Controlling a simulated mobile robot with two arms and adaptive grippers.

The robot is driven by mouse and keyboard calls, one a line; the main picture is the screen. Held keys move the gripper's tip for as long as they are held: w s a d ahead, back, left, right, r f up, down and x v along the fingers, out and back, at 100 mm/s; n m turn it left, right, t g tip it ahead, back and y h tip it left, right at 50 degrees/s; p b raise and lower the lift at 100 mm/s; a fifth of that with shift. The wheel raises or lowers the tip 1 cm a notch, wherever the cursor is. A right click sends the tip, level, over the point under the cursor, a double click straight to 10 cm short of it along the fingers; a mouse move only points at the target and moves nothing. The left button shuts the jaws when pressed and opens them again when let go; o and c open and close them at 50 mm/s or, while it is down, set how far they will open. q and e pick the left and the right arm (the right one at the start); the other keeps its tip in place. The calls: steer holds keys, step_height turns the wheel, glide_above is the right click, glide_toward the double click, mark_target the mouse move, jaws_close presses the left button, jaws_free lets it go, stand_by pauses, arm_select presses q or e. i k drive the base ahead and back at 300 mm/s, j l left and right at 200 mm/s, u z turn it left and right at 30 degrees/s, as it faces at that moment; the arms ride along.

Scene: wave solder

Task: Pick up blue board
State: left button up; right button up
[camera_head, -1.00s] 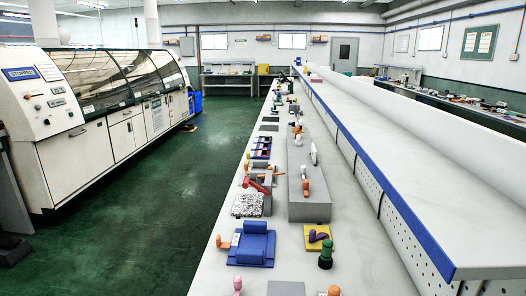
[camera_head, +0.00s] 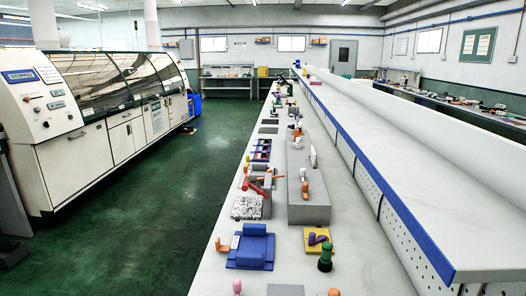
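A blue board (camera_head: 249,251) with a raised blue block on it lies flat on the near part of the long white bench. A small orange peg-like piece (camera_head: 221,245) is at its left side. Neither of my grippers is in view, and nothing touches the board that I can tell as a gripper.
Nearby on the bench (camera_head: 215,282) are a yellow square piece (camera_head: 317,236), a green peg (camera_head: 325,258), a grey block (camera_head: 309,212) and a speckled board (camera_head: 247,208). A raised white shelf (camera_head: 400,185) runs along the right. Open green floor (camera_head: 150,215) lies left.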

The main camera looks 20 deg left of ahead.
mark_target(265, 147)
steer(key=j+u, duration=0.2)
steer(key=u, duration=1.35)
steer(key=i+j, duration=0.15)
steer(key=j, duration=0.3)
steer(key=i+j+u, duration=0.15)
steer(key=j, duration=0.25)
steer(key=i+j, duration=0.2)
steer(key=j, duration=0.25)
steer(key=i+j+u, duration=0.1)
steer(key=j, duration=0.3)
steer(key=i+z, duration=0.25)
steer(key=i, duration=0.15)
steer(key=i+j+z, duration=0.55)
steer(key=i, duration=0.2)
steer(key=i+l+z, duration=0.1)
steer(key=i+z, duration=0.2)
steer(key=i, duration=0.7)
steer(key=i+j+z, duration=0.15)
steer(key=i+z, duration=0.2)
steer(key=i, duration=0.6)
